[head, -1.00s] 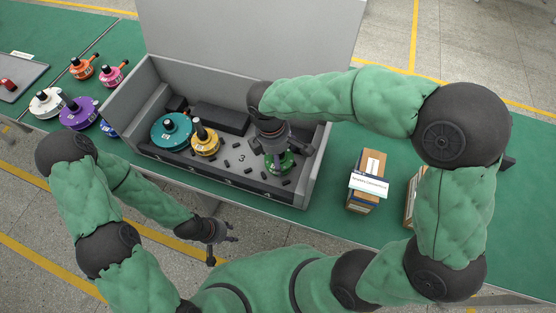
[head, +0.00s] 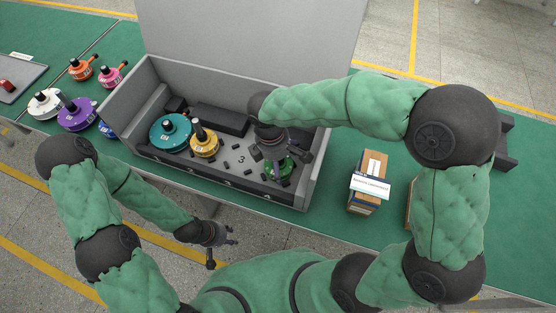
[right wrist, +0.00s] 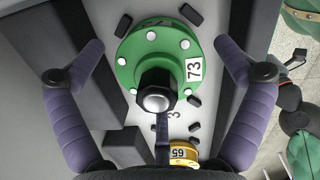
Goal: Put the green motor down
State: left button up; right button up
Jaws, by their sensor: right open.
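The green motor (right wrist: 135,52), a round flange with a black hub and a "73" label, sits on the floor of the grey case in the right wrist view. In the head view the green motor (head: 287,168) shows only in part beneath my right gripper. My right gripper (head: 280,160) is open above it. In the right wrist view its two fingers stand apart on either side of the motor, clear of its rim. My left gripper (head: 219,250) hangs empty in front of the table, away from the case; its fingers look spread.
The grey case (head: 315,180) also holds a teal motor (head: 170,131) and a yellow motor (head: 204,146), left of the green one. White, purple, orange and pink motors stand on the table at left. A labelled box (head: 368,185) stands right of the case.

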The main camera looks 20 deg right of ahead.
notch_tip(320, 180, up, 12)
jog(key=a+p, duration=0.1)
jog(key=p, duration=0.3)
jog(key=shift+w+a+p, duration=0.15)
jog(key=shift+a+p, duration=0.05)
jog(key=shift+p, duration=0.15)
jog(key=shift+r, duration=0.1)
dwell(0.5)
